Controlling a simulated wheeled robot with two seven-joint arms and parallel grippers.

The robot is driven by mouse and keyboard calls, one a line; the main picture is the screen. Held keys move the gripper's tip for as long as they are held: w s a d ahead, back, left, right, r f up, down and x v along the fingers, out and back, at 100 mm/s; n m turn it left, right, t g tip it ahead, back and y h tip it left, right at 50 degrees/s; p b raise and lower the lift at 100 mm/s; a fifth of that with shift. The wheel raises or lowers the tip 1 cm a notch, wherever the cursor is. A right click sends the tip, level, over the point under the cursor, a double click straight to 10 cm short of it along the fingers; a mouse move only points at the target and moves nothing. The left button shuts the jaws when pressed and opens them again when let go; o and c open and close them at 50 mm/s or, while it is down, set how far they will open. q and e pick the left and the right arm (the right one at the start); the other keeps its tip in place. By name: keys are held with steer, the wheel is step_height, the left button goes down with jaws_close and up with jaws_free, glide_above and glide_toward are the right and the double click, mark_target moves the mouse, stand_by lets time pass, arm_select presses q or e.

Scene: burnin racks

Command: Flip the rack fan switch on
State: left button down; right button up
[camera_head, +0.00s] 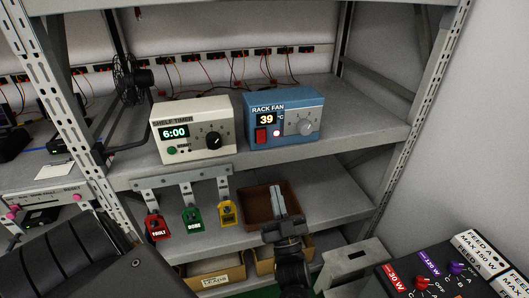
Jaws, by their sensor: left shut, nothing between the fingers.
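The blue RACK FAN box (285,112) stands on the middle shelf, its display reading 39 °C. Its red switch (261,135) is at the lower left of the front. Which way the switch is tipped is too small to tell. A small round light (276,132) beside it looks bright, and a grey knob (305,127) is to its right. My left gripper (278,191) is shut and empty, pointing up below the box, in front of a brown tray. It is apart from the switch. My right gripper is not in view.
A cream SHELF TIMER box (193,127) stands left of the fan box. Red, green and yellow tags (192,219) hang from a bracket below. A brown tray (255,208) sits on the lower shelf. A panel with knobs (440,275) is at lower right.

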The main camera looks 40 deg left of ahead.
mark_target(261, 138)
arm_select(q)
steer(key=shift+w+a+f+p+x, duration=0.35)
steer(key=shift+p+x, duration=0.75)
steer(key=shift+x, duration=1.05)
steer(key=shift+w+a+f+p+x, duration=0.1)
steer(key=shift+f+p+x, duration=0.35)
steer(key=shift+p+x, duration=1.15)
steer(key=shift+w+a+f+p+x, duration=0.25)
steer(key=shift+f+p+x, duration=0.25)
steer(key=shift+x, duration=2.15)
steer(key=shift+s+r, duration=0.1)
steer(key=shift+s, duration=0.05)
